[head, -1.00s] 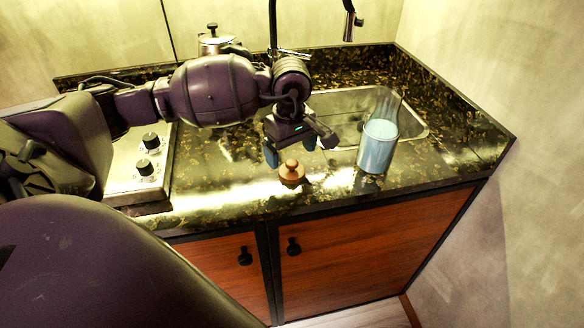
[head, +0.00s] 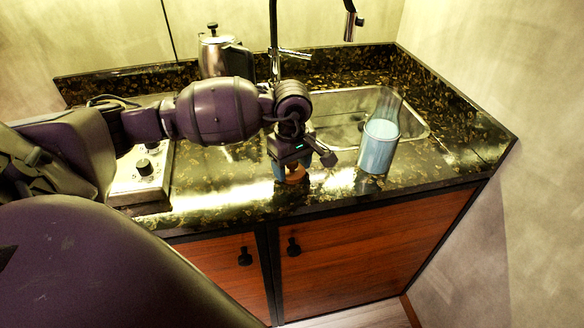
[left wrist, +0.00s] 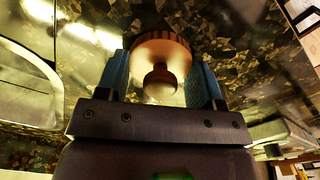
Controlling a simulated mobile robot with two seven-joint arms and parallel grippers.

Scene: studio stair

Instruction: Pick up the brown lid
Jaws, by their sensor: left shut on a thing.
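The brown lid (head: 294,176) is a small round wooden piece with a knob, on the dark speckled counter in front of the sink. In the head view my left gripper (head: 291,172) is down over it and hides most of it. In the left wrist view the lid (left wrist: 162,62) sits between the two blue fingers of my left gripper (left wrist: 163,75), with its knob toward the camera. The gripper is shut on the lid. I cannot tell any gap between lid and counter. My right gripper is not in view.
A clear glass with pale blue contents (head: 378,146) stands right of the gripper, near the sink (head: 335,105). A metal pot (head: 214,58) stands at the back left, and a stove (head: 140,180) is at the left. The counter's front edge is close to the lid.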

